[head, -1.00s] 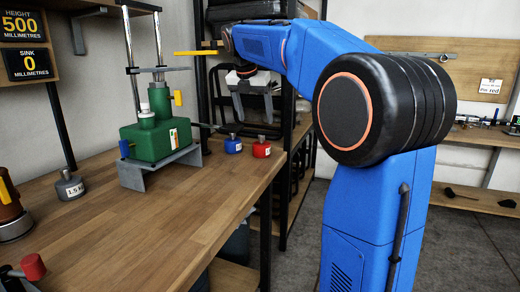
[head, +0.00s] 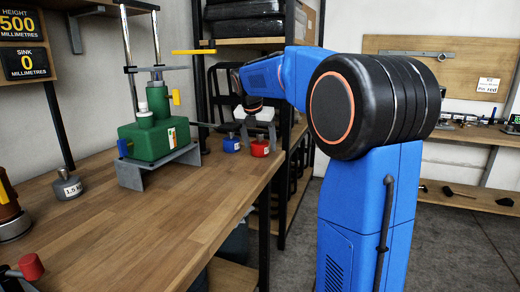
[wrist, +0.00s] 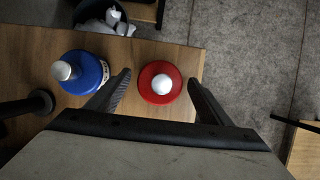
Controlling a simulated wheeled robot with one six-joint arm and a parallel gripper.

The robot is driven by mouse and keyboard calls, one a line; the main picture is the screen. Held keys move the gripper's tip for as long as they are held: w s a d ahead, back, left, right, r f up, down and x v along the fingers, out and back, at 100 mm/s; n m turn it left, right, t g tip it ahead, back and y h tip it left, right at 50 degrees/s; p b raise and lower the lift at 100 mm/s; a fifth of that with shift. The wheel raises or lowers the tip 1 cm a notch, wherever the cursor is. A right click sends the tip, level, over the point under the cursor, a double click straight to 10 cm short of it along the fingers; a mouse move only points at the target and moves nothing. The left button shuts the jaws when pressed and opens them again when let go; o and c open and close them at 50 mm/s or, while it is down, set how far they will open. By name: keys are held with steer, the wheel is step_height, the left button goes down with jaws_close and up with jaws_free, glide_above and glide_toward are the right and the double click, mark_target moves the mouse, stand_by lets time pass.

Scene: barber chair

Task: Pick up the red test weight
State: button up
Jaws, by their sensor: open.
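The red test weight (head: 261,147) is a short red disc with a pale metal knob, standing on the wooden bench near its far right corner. In the wrist view the red weight (wrist: 150,88) lies between the two fingers. My gripper (head: 258,138) is open and directly over it; in the wrist view the gripper (wrist: 158,86) has a finger on each side. I cannot tell the exact height of the fingertips above the bench. The blue weight (head: 231,145) stands just left of the red one, and also shows in the wrist view (wrist: 82,72), close outside the left finger.
The green press (head: 155,140) on its grey stand is left of the weights. A grey weight (head: 67,186) sits farther left on the bench (head: 150,225). A black shelf upright (head: 266,220) stands by the bench's right edge. Floor lies beyond that edge.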

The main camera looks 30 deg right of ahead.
steer(key=shift+w+d+f, duration=0.15)
steer(key=shift+d+f, duration=0.05)
steer(key=shift+f, duration=0.4)
steer(key=c, duration=1.7)
steer(key=shift+r, duration=0.1)
jaws_close()
